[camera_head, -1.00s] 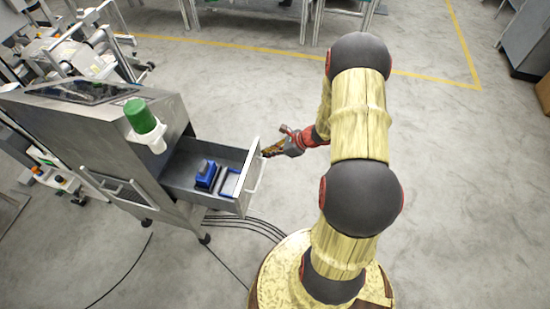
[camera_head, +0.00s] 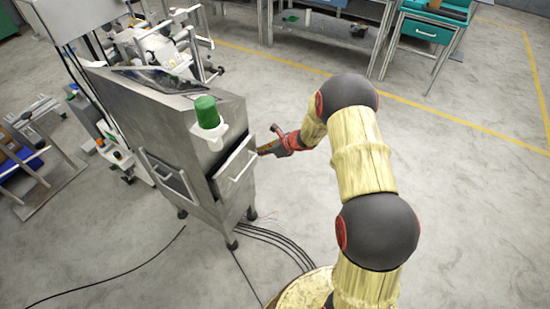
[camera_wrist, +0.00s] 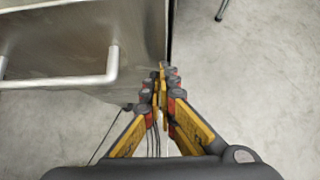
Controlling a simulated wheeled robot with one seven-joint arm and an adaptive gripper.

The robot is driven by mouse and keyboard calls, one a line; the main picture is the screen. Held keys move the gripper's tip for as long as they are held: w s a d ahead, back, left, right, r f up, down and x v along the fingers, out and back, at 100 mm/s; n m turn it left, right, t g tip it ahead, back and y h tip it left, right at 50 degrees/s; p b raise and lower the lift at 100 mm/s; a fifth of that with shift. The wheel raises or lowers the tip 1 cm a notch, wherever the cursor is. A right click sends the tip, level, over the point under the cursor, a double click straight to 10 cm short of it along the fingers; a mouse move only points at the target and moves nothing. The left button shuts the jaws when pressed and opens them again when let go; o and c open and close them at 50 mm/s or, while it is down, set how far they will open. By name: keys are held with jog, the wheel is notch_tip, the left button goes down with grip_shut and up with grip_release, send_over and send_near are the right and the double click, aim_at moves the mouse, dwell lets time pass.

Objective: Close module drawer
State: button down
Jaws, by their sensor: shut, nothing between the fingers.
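The module drawer (camera_head: 236,172) is a grey metal drawer with a bar handle in the steel cabinet (camera_head: 175,125). My gripper (camera_head: 260,150) is shut and empty at the right edge of the drawer front. In the wrist view the closed fingertips (camera_wrist: 160,75) are close to that edge; I cannot tell whether they touch.
A green-capped white holder (camera_head: 208,120) is fixed on the cabinet above the drawer. Black cables (camera_head: 275,245) lie on the floor. Workbenches (camera_head: 330,30) stand at the back. The floor to the right is clear.

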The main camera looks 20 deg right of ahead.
jog(key=shift+w+a, duration=0.75)
jog(key=shift+w, duration=0.25)
jog(key=shift+r, duration=0.15)
jog(key=v, duration=1.2)
jog(key=shift+s, duration=0.1)
